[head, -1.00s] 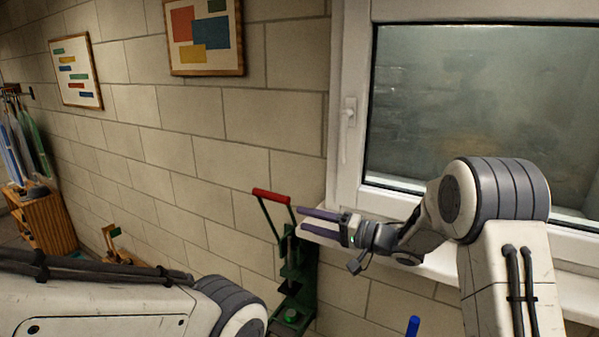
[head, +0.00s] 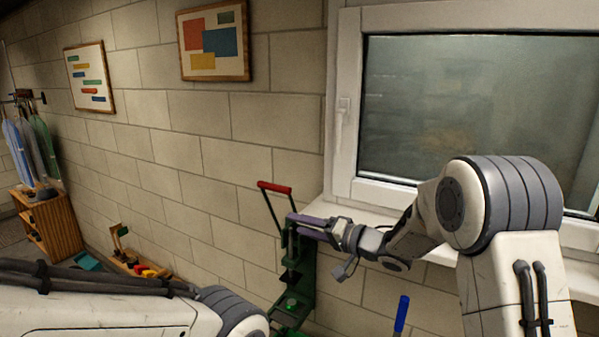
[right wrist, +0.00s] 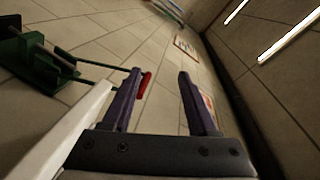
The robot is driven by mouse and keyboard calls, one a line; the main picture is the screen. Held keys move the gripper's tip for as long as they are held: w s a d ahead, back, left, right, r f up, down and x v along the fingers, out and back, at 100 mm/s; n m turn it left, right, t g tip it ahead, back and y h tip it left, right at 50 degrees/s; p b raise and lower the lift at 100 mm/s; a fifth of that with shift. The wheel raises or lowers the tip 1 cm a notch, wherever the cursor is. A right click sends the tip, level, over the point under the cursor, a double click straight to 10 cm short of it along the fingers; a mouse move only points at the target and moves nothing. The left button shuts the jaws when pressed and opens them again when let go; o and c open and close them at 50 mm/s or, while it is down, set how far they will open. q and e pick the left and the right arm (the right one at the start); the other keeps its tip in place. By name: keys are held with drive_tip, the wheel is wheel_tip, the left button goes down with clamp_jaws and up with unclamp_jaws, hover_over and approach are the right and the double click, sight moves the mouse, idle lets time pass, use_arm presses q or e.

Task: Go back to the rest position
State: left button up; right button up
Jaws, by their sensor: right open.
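My right gripper (head: 308,226) is open and empty in front of the window sill, its purple fingers pointing left. In the head view its fingertips overlap the upper part of a green press-like machine (head: 303,268) with a red handle (head: 274,187). The right wrist view shows both fingers (right wrist: 158,100) spread with nothing between them. There the red handle (right wrist: 146,85) shows beside the left finger; I cannot tell whether they touch. My left arm crosses the lower left of the head view, but its gripper is out of view.
A window (head: 480,110) with a white sill (head: 440,252) is behind my right arm. A blue handle (head: 401,313) stands at the bottom. A wooden cabinet (head: 50,228) and hanging garments (head: 30,150) are at the far left. Pictures hang on the brick wall.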

drive_tip(key=s+f+n+g+h+b, duration=0.3)
drive_tip(key=s+f+h+b, duration=0.3)
drive_tip(key=s+f+h, duration=0.7)
drive_tip(key=s+d+f+n+g+b, duration=0.1)
drive_tip(key=s+n+g, duration=0.1)
drive_tip(key=s, duration=0.7)
drive_tip(key=s+d+f+n+g+b, duration=0.1)
drive_tip(key=s+f+n+g, duration=0.1)
drive_tip(key=s, duration=0.6)
drive_tip(key=s+d+f+n+g+b, duration=0.1)
drive_tip(key=s+f+g, duration=0.1)
drive_tip(key=s, duration=0.7)
drive_tip(key=shift+s+d+f+n+g+y, duration=0.15)
drive_tip(key=shift+s+d+n+g+y, duration=0.2)
drive_tip(key=shift+g, duration=0.25)
